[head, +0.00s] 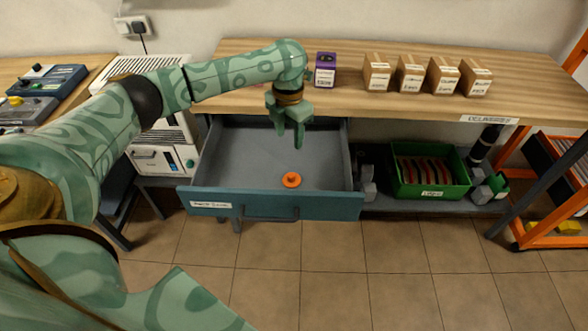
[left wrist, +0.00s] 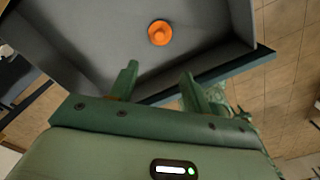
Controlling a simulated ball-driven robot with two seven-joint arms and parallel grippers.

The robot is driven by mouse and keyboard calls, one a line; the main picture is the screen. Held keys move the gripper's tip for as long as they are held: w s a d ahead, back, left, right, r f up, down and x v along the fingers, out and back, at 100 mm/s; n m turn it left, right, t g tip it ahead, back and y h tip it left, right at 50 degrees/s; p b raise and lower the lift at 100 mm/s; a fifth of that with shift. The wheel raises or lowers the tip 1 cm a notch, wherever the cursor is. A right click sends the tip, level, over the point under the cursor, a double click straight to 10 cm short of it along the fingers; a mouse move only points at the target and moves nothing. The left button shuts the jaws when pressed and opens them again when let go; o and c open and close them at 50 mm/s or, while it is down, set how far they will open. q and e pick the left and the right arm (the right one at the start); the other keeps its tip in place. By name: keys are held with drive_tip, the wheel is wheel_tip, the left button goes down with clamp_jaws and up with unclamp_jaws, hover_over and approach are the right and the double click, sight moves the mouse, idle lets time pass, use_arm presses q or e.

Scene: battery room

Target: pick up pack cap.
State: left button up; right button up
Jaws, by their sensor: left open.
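The pack cap (head: 291,180) is a small round orange cap with a raised knob. It lies on the grey floor of the pulled-out blue drawer (head: 335,207), near the front panel. My left gripper (head: 290,142) hangs over the drawer, above and behind the cap in the head view, with its fingers pointing down. In the left wrist view the cap (left wrist: 160,33) lies beyond the open fingers (left wrist: 158,80), with nothing between them. The gripper is apart from the cap. My right gripper is not in view.
The wooden bench (head: 345,98) above the drawer holds a purple box (head: 325,70) and several brown cartons (head: 410,75). A green crate (head: 430,185) stands on the shelf to the right. The drawer is otherwise empty; tiled floor in front is clear.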

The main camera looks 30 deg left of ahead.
use_arm(q)
drive_tip(key=b, duration=0.4)
hover_over(292, 174)
drive_tip(key=f, duration=0.9)
drive_tip(key=shift+s+a+f, duration=0.1)
drive_tip(key=shift+s+f, duration=0.2)
drive_tip(key=shift+s, duration=0.1)
drive_tip(key=shift+f+b, duration=0.45)
drive_tip(key=shift+f, duration=0.3)
drive_tip(key=f, duration=0.1)
drive_tip(key=f+b, duration=0.2)
drive_tip(key=f, duration=0.1)
drive_tip(key=shift+w+f, duration=0.1)
drive_tip(key=shift+w, duration=0.15)
drive_tip(key=shift+f+b, duration=0.3)
drive_tip(key=shift+f, duration=0.05)
drive_tip(key=shift+r, duration=0.1)
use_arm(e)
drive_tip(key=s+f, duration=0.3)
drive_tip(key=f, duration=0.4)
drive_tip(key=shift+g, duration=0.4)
use_arm(q)
clamp_jaws()
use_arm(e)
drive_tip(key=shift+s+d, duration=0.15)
